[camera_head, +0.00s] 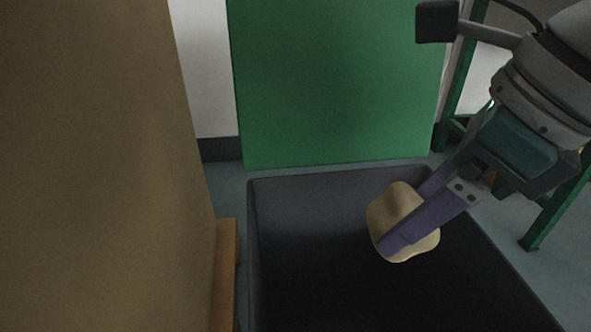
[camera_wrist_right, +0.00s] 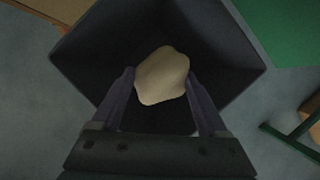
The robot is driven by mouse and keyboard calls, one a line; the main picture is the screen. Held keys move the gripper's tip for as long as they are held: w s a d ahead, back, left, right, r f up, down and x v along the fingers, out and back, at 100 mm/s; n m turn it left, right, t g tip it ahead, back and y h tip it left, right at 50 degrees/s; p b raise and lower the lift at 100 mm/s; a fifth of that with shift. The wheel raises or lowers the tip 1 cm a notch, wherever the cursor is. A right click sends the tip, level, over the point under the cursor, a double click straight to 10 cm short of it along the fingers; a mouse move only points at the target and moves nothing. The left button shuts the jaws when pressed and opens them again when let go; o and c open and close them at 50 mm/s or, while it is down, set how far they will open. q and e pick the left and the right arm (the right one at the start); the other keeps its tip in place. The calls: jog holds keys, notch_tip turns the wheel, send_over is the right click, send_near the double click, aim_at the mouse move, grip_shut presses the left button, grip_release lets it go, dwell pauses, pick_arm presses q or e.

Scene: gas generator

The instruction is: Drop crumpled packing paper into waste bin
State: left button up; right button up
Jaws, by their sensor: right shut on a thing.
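The crumpled packing paper (camera_head: 389,214) is a beige lump held between the purple fingers of my right gripper (camera_head: 412,222). The paper also shows between the fingertips in the right wrist view (camera_wrist_right: 162,76). My right gripper is shut on it, over the opening of the dark waste bin (camera_head: 330,184). The bin is open at the top and its inside is dark, so its contents cannot be made out. In the right wrist view the bin's walls (camera_wrist_right: 85,55) surround the paper. My left gripper is not in view.
A large brown box-like surface (camera_head: 95,160) stands close on the left, with an orange-brown edge (camera_head: 226,270) beside the bin. A green panel (camera_head: 338,80) stands behind the bin. A green frame leg (camera_head: 545,220) is at the right on the grey floor.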

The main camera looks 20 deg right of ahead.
notch_tip(320, 180, down, 4)
jog(key=b, duration=0.3)
jog(key=shift+f, duration=0.25)
jog(key=o, duration=1.2)
jog(key=shift+r, duration=0.15)
jog(key=p+v, duration=0.5)
jog(key=v, duration=0.4)
jog(key=shift+s+r, duration=0.15)
jog(key=shift+r, duration=0.2)
jog(key=shift+r, duration=0.1)
